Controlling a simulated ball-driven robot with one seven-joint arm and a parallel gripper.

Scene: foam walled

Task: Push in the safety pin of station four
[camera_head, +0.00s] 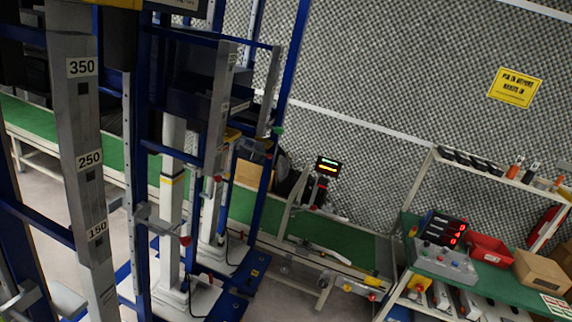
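My gripper does not show in this view. A tall grey post (78,160) with height labels 350, 250 and 150 stands close at the left, on a blue frame. A red knob (185,240) sits on a bracket on a blue frame behind it. Another red knob (217,178) shows farther back, and a green knob (278,130) is on the far frame. I cannot tell which frame is station four or which knob is its safety pin; no station number is readable.
A green conveyor (350,245) runs behind the frames. At the right is a workbench (492,286) with a control box (445,262), a red bin (489,250) and a cardboard box (541,272). A yellow sign (515,88) hangs on the foam wall. Grey floor lies between.

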